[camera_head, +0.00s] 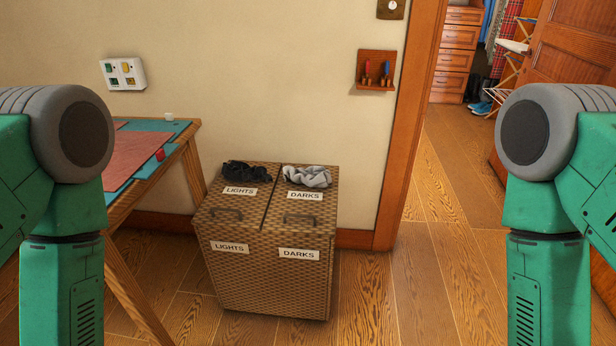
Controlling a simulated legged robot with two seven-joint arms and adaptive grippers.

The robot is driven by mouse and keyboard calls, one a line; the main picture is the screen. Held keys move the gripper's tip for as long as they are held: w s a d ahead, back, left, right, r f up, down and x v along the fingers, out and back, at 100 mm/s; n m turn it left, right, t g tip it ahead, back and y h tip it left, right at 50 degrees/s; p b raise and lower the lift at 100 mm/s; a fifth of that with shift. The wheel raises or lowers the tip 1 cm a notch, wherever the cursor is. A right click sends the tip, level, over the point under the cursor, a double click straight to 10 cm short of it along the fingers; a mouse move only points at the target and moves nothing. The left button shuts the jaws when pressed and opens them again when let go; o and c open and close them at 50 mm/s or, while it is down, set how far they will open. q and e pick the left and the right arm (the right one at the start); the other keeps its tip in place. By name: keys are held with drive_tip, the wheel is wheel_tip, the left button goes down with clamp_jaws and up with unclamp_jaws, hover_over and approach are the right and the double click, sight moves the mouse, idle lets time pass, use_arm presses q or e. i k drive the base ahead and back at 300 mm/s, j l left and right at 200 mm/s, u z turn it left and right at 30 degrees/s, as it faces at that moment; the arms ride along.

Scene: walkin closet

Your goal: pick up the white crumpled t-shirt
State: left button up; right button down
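A light grey-white crumpled cloth (307,177), which looks like the t-shirt, lies on the right lid of a woven hamper (290,222), just above the label "DARKS". A black crumpled cloth (246,172) lies on the left lid, above the label "LIGHTS". Both lids look shut. My green arms show at the left and right edges of the view and point downward. Both grippers are below the picture and out of view, and no arm touches the hamper or the cloths.
A wooden table (152,183) with a red and teal mat stands at the left, close to the hamper. A doorway at the right leads to a room with drawers (457,55) and a drying rack. The wooden floor (428,290) right of the hamper is clear.

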sight(314, 176)
drive_tip(key=i+l, duration=0.2)
drive_tip(key=i, duration=0.35)
drive_tip(key=i+l+z, duration=0.1)
drive_tip(key=i, duration=0.4)
drive_tip(key=i+l, duration=0.25)
drive_tip(key=i, duration=0.3)
drive_tip(key=z, duration=0.05)
